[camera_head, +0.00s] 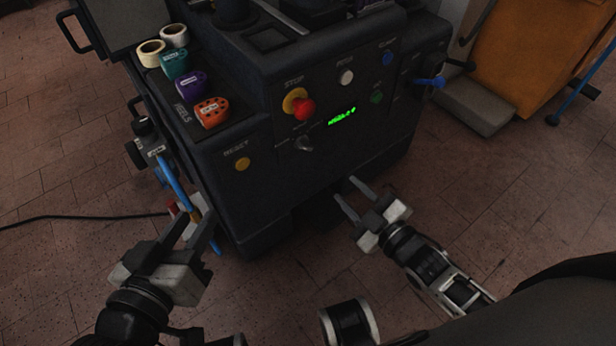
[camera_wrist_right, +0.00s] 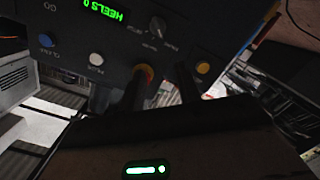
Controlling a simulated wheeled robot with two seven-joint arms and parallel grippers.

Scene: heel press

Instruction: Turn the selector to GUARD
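The selector (camera_head: 304,143) is a small grey knob on the front of the dark machine, below the red stop button and left of the green display. In the right wrist view the selector (camera_wrist_right: 157,27) shows upside down, with small labels around it too blurred to read surely. My right gripper (camera_head: 345,190) is open and empty, in front of and below the panel, apart from the knob. Its two dark fingers (camera_wrist_right: 160,82) stand apart in the wrist view, below the knob in that picture. My left gripper (camera_head: 197,214) is open near the machine's lower left side.
The red stop button (camera_head: 303,108), yellow reset button (camera_head: 243,164) and white button (camera_head: 346,77) sit around the selector. A green display (camera_head: 342,116) is beside it. A blue-handled lever (camera_head: 174,182) is near my left gripper.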

